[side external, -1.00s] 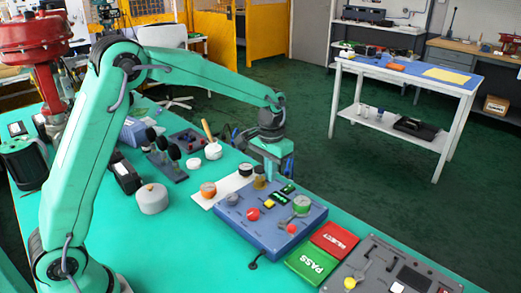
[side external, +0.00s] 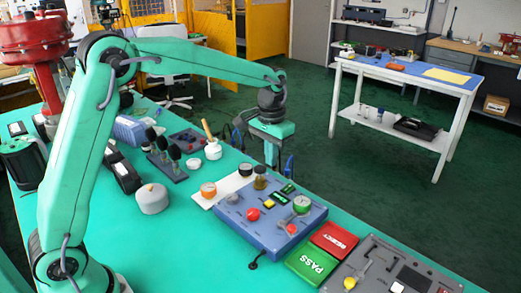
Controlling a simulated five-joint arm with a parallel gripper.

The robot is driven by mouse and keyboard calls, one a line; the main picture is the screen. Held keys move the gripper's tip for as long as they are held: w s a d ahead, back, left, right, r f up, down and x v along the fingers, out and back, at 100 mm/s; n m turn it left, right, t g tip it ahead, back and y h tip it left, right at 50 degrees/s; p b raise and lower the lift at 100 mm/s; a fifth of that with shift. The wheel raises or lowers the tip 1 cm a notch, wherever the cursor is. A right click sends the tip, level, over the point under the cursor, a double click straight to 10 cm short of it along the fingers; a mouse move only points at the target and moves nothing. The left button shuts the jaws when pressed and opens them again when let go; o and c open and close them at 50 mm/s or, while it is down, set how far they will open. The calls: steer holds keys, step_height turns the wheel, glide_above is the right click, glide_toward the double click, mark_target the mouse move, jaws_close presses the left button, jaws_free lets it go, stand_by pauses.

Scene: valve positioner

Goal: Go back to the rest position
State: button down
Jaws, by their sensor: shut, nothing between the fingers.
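My gripper (side external: 271,158) points down in the side external view, shut and empty. It hangs above the far edge of the green bench, just behind the blue valve positioner box (side external: 270,216). There is a visible gap between its fingertips and the box. The box carries a red button, a yellow button, small lit displays and a round green-rimmed gauge (side external: 301,204). My arm reaches across from the left, with its elbow raised.
A green PASS pad (side external: 311,264) and a red REJECT pad (side external: 334,238) lie right of the box. A grey panel (side external: 385,270) is at the front right. A grey round pot (side external: 152,198) and a black-knobbed stand (side external: 168,162) sit to the left.

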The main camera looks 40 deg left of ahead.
steer(key=s+a+r+t, duration=0.25)
steer(key=s+r, duration=0.65)
steer(key=s, duration=0.5)
steer(key=s+a+f+t, duration=0.1)
steer(key=s+f+t, duration=0.1)
steer(key=s, duration=1.1)
steer(key=shift+s+f+t, duration=0.15)
steer(key=shift+s+t, duration=0.05)
steer(key=shift+t, duration=0.25)
